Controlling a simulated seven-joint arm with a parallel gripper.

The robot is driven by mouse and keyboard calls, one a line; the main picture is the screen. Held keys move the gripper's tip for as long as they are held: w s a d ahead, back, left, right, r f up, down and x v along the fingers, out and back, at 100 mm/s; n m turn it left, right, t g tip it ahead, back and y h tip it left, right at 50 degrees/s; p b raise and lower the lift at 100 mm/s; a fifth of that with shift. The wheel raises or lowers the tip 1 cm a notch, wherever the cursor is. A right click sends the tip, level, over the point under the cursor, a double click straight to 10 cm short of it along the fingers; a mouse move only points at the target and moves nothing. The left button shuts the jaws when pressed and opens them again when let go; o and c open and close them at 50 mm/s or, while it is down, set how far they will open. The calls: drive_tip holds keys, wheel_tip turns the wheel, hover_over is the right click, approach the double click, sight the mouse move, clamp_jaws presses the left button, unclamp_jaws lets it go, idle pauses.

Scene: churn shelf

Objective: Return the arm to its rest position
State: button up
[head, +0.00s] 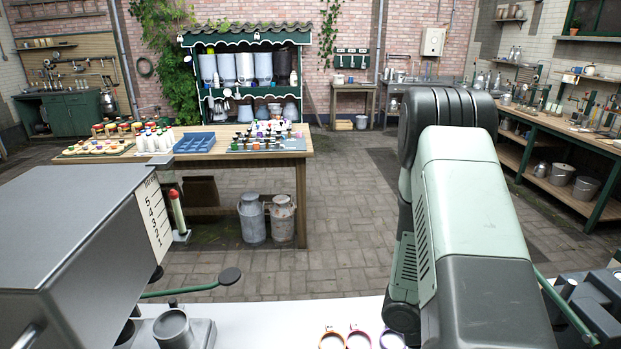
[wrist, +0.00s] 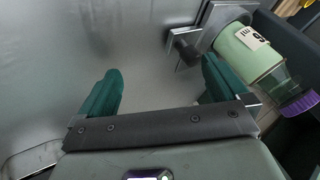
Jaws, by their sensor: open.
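My arm (head: 465,190) rises in the right foreground of the head view, bent at a dark joint, and its end is hidden there. In the wrist view my gripper (wrist: 162,75) shows two green fingers spread wide apart. Nothing is between them. A smooth grey metal surface (wrist: 145,35) lies beyond the fingers.
In the wrist view, a pale green bottle (wrist: 250,52) with a label and purple cap (wrist: 299,103) sits by a metal fitting, close to the right finger. In the head view, a grey machine (head: 75,240) with a number scale fills the left foreground. Three coloured rings (head: 358,340) sit at the bottom edge.

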drive_tip(key=shift+a+r, duration=0.2)
drive_tip(key=shift+a, duration=0.6)
drive_tip(key=shift+c, duration=0.2)
